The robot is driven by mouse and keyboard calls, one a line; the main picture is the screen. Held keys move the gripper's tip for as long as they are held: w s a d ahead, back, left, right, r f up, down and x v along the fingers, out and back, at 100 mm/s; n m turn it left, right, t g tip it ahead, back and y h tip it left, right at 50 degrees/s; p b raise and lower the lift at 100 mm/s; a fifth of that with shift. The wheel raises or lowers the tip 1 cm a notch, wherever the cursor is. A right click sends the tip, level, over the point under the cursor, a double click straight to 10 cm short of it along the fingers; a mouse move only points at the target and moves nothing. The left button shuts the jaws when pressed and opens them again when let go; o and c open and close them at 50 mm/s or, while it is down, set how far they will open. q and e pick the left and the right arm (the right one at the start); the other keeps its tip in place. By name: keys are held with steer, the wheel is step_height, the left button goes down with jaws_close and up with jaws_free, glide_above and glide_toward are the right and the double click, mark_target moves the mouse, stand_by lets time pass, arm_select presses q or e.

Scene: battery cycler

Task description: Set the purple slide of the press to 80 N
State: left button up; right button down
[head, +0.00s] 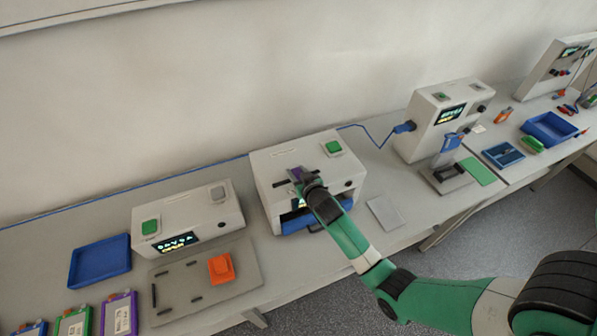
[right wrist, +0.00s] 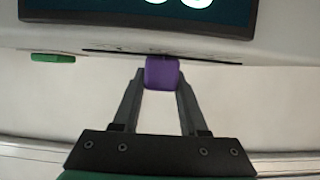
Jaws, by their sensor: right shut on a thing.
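The press (head: 262,168) is the white box in the middle of the bench, with a green button on top and a blue drawer-like part at its front. Its purple slide (right wrist: 161,73) sits at a dark slot in the right wrist view; in the head view a bit of purple (head: 296,172) shows beside my gripper. My right gripper (right wrist: 161,85) is shut on the purple slide, one finger on each side. The display (right wrist: 150,12) is cut off at the top of the right wrist view, so the force value cannot be read. My left gripper is not in view.
A white device (head: 188,218) with a display stands left of the press, behind a grey plate with an orange block (head: 221,268). A blue tray (head: 100,260) lies further left. A grey pad (head: 384,212) and another white machine (head: 440,120) are to the right.

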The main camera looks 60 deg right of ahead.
steer(key=shift+c, duration=2.2)
jaws_free()
steer(key=shift+w+a, duration=0.1)
steer(key=p+v, duration=0.1)
steer(key=v, duration=1)
steer(key=shift+s+a, duration=0.2)
steer(key=shift+s, duration=0.05)
steer(key=shift+r, duration=0.15)
